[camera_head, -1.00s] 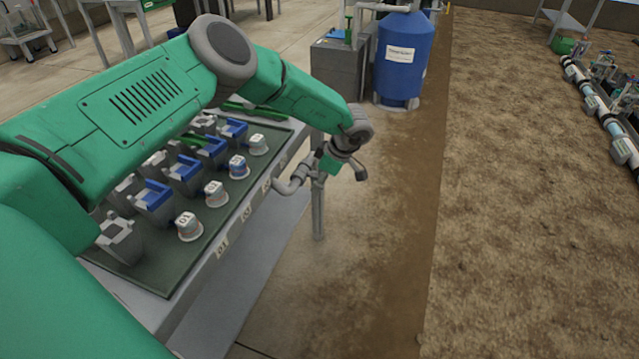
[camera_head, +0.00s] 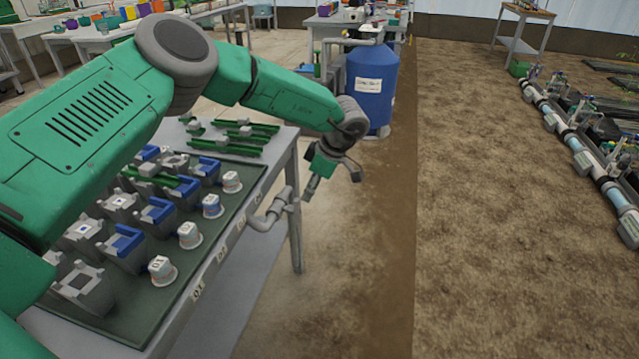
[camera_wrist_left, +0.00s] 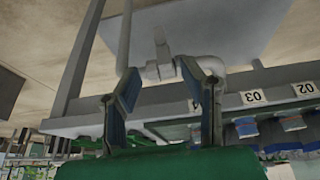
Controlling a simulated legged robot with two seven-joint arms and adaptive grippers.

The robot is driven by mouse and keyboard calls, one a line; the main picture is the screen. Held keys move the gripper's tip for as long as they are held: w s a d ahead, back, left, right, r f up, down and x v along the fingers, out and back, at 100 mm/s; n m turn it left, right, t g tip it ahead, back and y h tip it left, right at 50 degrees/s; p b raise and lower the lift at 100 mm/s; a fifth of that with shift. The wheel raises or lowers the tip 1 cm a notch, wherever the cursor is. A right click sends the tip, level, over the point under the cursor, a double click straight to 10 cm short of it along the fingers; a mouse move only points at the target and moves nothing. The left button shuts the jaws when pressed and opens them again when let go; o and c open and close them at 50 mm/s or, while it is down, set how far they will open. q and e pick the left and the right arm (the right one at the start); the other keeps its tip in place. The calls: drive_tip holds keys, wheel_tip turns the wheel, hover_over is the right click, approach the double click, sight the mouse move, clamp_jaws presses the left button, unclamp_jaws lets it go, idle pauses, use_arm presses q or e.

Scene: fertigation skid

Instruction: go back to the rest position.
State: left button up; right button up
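My left gripper (camera_head: 330,180) hangs past the right edge of the table, above the bare floor. In the left wrist view its two fingers (camera_wrist_left: 163,90) stand apart with nothing held between them. The grey bent pipe (camera_head: 268,213) at the table's edge lies just left of and below the gripper in the head view. In the wrist view part of the pipe (camera_wrist_left: 157,66) shows beyond the fingers, partly behind one of them. My left arm spans the head view from the left and hides part of the table. My right gripper is in neither view.
The table (camera_head: 283,170) carries a dark green mat (camera_head: 205,248) with several grey and blue holders and numbered cups (camera_head: 162,270). Green rails (camera_head: 240,138) lie at its far end. A blue tank (camera_head: 371,85) stands beyond.

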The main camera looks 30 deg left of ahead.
use_arm(q)
drive_tip(key=s+d+f+m+t, duration=0.3)
drive_tip(key=s+f+m+t, duration=0.1)
drive_tip(key=s+f+m, duration=0.3)
drive_tip(key=s+d+f+m+t, duration=0.3)
drive_tip(key=s+f+m, duration=0.4)
drive_tip(key=s+f+m+g+h, duration=0.1)
drive_tip(key=s+m+g+h, duration=0.3)
drive_tip(key=s, duration=2.2)
drive_tip(key=m+g, duration=0.1)
drive_tip(key=m, duration=0.2)
drive_tip(key=shift+a+f+g, duration=0.15)
drive_tip(key=shift+a+g, duration=0.15)
drive_tip(key=shift+s, duration=0.1)
